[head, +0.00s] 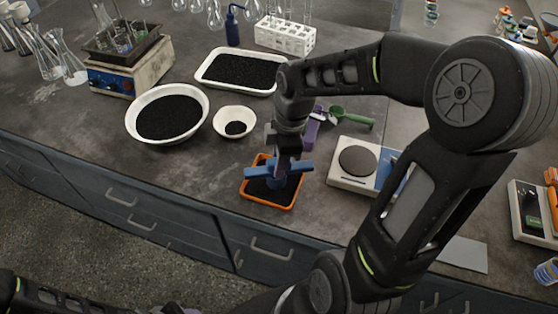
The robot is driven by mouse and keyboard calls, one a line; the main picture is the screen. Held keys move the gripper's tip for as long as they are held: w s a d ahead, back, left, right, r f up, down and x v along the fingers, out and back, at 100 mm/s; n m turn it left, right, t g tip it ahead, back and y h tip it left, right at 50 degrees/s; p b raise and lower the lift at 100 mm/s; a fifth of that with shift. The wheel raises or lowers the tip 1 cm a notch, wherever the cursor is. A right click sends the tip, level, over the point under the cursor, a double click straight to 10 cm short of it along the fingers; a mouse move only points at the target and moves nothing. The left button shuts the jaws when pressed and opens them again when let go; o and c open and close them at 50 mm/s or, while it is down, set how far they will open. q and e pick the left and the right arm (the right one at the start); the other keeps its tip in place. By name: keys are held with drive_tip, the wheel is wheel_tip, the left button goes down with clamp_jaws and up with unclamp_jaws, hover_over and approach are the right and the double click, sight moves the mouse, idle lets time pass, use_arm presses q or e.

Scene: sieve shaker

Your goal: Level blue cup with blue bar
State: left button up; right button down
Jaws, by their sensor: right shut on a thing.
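My right gripper (284,163) points down over an orange-rimmed tray (252,196) of black granules. It is shut on the blue bar (256,173), which runs left to right just above the tray. A blue shape that looks like the blue cup (279,187) is directly below the bar, over the black granules. The gripper and bar hide much of it, so I cannot tell how full it is or whether the bar touches its rim. My left arm shows at the lower left edge, but its gripper is out of view.
A purple scoop (310,133) and a green scoop (352,118) lie just behind the tray. A scale (345,178) stands close to its right. A small white bowl (222,122), a large white bowl (133,118) and a white tray (204,75) hold black granules. The front-left bench is clear.

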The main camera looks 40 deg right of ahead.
wheel_tip(320, 180, down, 6)
drive_tip(key=b, duration=0.5)
drive_tip(key=shift+f, duration=0.1)
drive_tip(key=shift+w+d, duration=0.35)
drive_tip(key=shift+w, duration=0.35)
drive_tip(key=shift+w+d, duration=0.35)
drive_tip(key=shift+w, duration=0.3)
drive_tip(key=shift+w+d, duration=0.35)
drive_tip(key=shift+w, duration=0.35)
drive_tip(key=w, duration=0.1)
drive_tip(key=w+d, duration=0.1)
drive_tip(key=w, duration=0.1)
drive_tip(key=w+d+p, duration=0.1)
drive_tip(key=shift+w+d, duration=0.1)
drive_tip(key=shift+w, duration=0.1)
wheel_tip(320, 180, up, 6)
drive_tip(key=p, duration=0.4)
drive_tip(key=shift+w, duration=0.15)
